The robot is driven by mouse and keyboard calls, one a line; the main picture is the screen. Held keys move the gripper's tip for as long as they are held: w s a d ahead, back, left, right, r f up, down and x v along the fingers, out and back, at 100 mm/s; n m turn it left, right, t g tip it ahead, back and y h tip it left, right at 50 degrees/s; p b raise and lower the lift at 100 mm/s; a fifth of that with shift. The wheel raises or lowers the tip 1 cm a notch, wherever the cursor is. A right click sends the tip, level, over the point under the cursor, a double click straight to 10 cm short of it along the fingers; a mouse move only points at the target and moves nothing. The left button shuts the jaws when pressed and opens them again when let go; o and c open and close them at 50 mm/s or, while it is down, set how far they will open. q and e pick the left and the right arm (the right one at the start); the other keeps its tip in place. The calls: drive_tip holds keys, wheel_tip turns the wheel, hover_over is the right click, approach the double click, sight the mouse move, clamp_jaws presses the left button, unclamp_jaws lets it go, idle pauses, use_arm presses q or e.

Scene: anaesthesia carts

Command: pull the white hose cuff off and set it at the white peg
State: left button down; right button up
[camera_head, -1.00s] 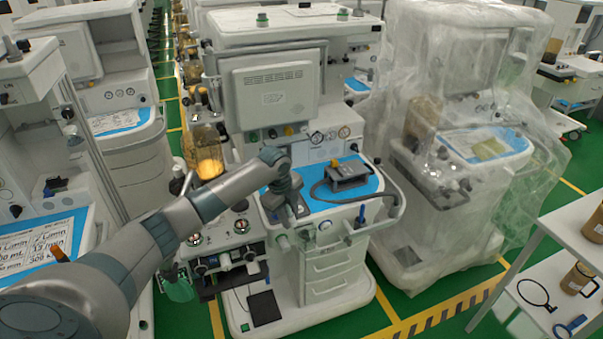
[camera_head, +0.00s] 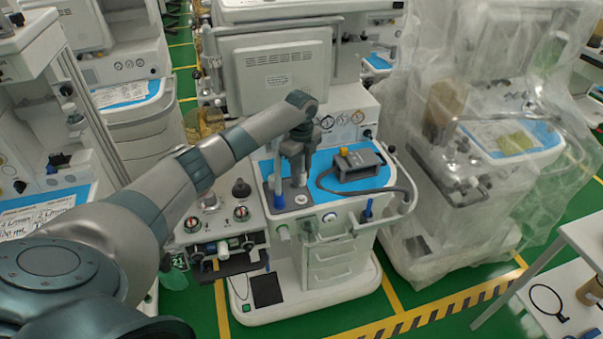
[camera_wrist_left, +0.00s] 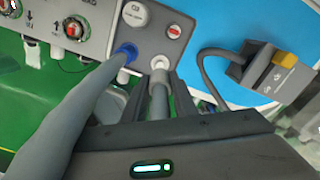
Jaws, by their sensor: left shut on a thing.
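My left gripper (camera_head: 295,172) is over the dark grey corner plate of the middle cart; it also shows in the left wrist view (camera_wrist_left: 160,92). Its two dark fingers are shut on the white hose cuff (camera_wrist_left: 158,78), the pale end of a grey hose. The cuff's tip is at a white ring on the plate; I cannot tell whether it is still seated. In the head view the cuff is mostly hidden by the gripper. A white round post (camera_wrist_left: 135,12), perhaps the white peg, stands bare near the plate's edge. My right gripper is not in view.
A second hose with a blue cuff (camera_wrist_left: 125,52) stands close beside the fingers. A grey device with a yellow knob (camera_head: 358,165) and its cable lie on the blue mat. Control knobs (camera_head: 241,212) are to the left. A plastic-draped cart (camera_head: 470,160) stands right.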

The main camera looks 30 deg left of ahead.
sight(301, 197)
use_arm(q)
drive_tip(key=shift+w, duration=0.1)
drive_tip(key=shift+p, duration=0.3)
drive_tip(key=shift+f+b, duration=0.4)
drive_tip(key=shift+f, duration=0.2)
drive_tip(key=shift+f+b, duration=1.1)
drive_tip(key=shift+f, duration=1.15)
drive_tip(key=shift+p, duration=0.65)
drive_tip(key=shift+f+b, duration=0.6)
drive_tip(key=shift+f, duration=0.35)
drive_tip(key=c, duration=1.4)
unclamp_jaws()
drive_tip(key=shift+o, duration=0.2)
drive_tip(key=shift+r, duration=0.1)
